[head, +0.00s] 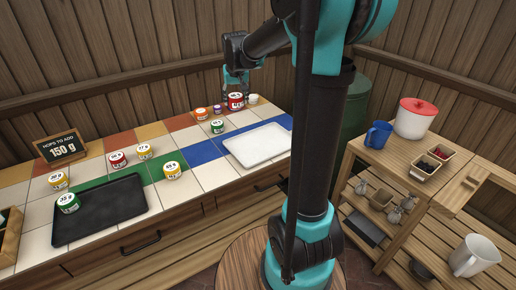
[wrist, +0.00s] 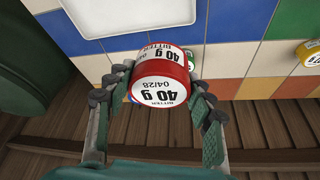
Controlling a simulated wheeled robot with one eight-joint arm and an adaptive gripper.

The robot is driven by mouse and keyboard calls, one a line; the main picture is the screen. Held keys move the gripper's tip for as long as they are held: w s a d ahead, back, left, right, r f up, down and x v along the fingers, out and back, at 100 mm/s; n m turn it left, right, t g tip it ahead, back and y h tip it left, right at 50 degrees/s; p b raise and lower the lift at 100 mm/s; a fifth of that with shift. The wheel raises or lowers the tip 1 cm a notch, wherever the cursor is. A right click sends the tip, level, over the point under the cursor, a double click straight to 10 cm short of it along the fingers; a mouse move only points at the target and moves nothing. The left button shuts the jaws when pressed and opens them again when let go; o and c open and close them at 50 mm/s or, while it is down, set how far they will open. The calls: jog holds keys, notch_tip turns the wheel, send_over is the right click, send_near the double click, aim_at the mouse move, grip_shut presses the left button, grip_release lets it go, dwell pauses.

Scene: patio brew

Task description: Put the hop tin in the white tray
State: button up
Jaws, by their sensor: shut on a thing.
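My gripper (head: 236,86) is at the far right end of the tiled counter, and it also shows in the wrist view (wrist: 158,80). Its fingers are shut on a red tin (head: 236,102) with a white label. In the wrist view the tin's label (wrist: 160,95) reads 40 g, BITTER, 04/28. I cannot tell whether the tin touches the counter. The white tray (head: 240,153) lies empty on the counter, nearer than the tin and to its right. Part of the tray (wrist: 110,14) shows at the top left of the wrist view.
A wooden cart (head: 400,165) stands right.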

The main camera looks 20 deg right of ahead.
aim_at(238, 144)
notch_tip(238, 144, down, 19)
jog(key=shift+f, duration=0.2)
dwell(0.3)
jog(key=shift+f, duration=0.1)
jog(key=o, duration=1.2)
jog(key=shift+c, duration=0.2)
jog(key=v, duration=1.2)
jog(key=s+d+f, duration=0.2)
jog(key=s+f, duration=0.2)
jog(key=s, duration=0.9)
jog(key=s+d+f, duration=0.2)
jog(key=s+f, duration=0.2)
jog(key=s, duration=0.8)
jog(key=shift+s+n, duration=0.3)
jog(key=shift+s, duration=0.05)
jog(key=shift+d, duration=0.1)
